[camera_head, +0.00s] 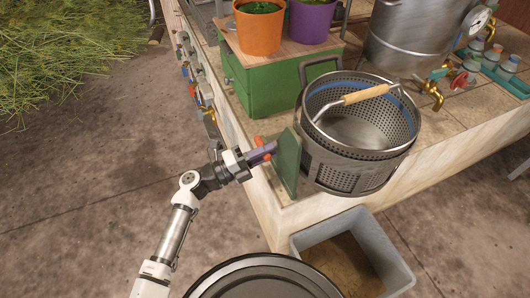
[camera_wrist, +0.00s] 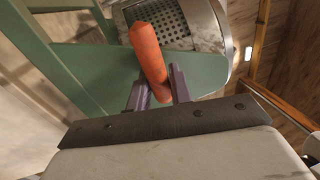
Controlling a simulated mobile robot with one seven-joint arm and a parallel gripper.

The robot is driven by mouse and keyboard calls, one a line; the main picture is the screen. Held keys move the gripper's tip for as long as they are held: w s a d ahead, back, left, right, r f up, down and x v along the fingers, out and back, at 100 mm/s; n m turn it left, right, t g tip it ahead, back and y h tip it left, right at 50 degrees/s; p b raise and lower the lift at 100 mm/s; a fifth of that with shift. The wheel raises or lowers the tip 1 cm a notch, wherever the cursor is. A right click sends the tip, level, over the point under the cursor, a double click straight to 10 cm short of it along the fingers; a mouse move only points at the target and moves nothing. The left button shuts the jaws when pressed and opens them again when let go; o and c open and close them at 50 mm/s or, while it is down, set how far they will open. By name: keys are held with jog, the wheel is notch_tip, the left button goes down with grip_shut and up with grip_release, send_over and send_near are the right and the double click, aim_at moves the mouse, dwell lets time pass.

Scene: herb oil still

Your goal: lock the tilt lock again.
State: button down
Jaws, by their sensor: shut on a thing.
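The tilt lock shows as an orange-red handle (camera_wrist: 148,55) in the wrist view, in front of a green plate. In the head view its orange end (camera_head: 259,141) shows beside the green stand (camera_head: 287,163). My gripper (camera_wrist: 160,88) has its two purple fingers closed on the handle; in the head view my gripper (camera_head: 263,152) reaches in from the left of the stand. The perforated metal basket (camera_head: 340,168) with a wooden-grip bail sits upright next to the green plate. The lock's mechanism is hidden by the handle and fingers.
A grey bin (camera_head: 385,240) stands below the counter's front edge. A green box (camera_head: 262,90) with an orange pot (camera_head: 259,32) and a purple pot (camera_head: 311,22) stands behind. A steel still (camera_head: 405,40) with taps is at the back right.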

jog(key=shift+f, duration=0.15)
jog(key=c, duration=1.3)
grip_release()
jog(key=shift+c, duration=0.2)
jog(key=b+v, duration=0.2)
jog(key=v, duration=1.2)
